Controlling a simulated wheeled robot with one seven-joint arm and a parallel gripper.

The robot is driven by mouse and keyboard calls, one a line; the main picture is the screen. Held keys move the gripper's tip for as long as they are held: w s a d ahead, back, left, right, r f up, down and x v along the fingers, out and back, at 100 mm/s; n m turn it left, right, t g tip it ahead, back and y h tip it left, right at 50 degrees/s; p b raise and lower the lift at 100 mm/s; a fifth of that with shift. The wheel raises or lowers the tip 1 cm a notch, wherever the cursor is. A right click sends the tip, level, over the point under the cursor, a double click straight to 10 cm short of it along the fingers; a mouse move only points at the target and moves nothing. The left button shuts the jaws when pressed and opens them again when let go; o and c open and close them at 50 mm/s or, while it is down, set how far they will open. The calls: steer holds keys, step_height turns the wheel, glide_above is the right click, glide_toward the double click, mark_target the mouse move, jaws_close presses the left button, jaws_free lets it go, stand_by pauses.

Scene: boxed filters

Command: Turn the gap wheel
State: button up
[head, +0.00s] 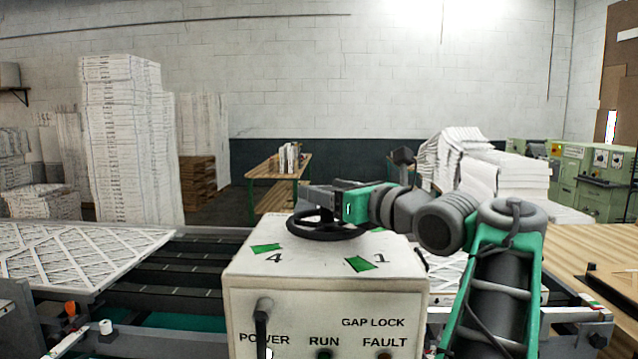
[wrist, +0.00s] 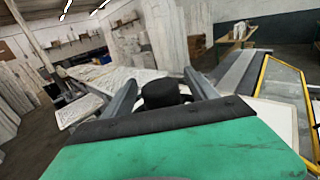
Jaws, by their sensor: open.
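The gap wheel (head: 318,233) is a black handwheel lying flat on top of a cream control box (head: 325,268). The box top carries green marks, with the numbers 4 and 1 visible. My gripper (head: 312,197) reaches in from the right, just above the wheel in the head view, and partly covers its far side. In the wrist view my gripper (wrist: 160,80) is open, with a short black knob (wrist: 160,95) between its two fingers. The knob seems to belong to the wheel; I cannot tell if either finger touches it.
The box front has a dark lever (head: 261,322) and labels POWER, RUN, FAULT and GAP LOCK. A conveyor (head: 190,268) with white lattice filter panels (head: 75,250) runs at left. Tall white stacks (head: 120,140) stand behind. A wooden table (head: 590,245) is at right.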

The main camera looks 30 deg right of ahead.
steer(key=shift+c, duration=0.5)
jaws_close()
stand_by(0.4)
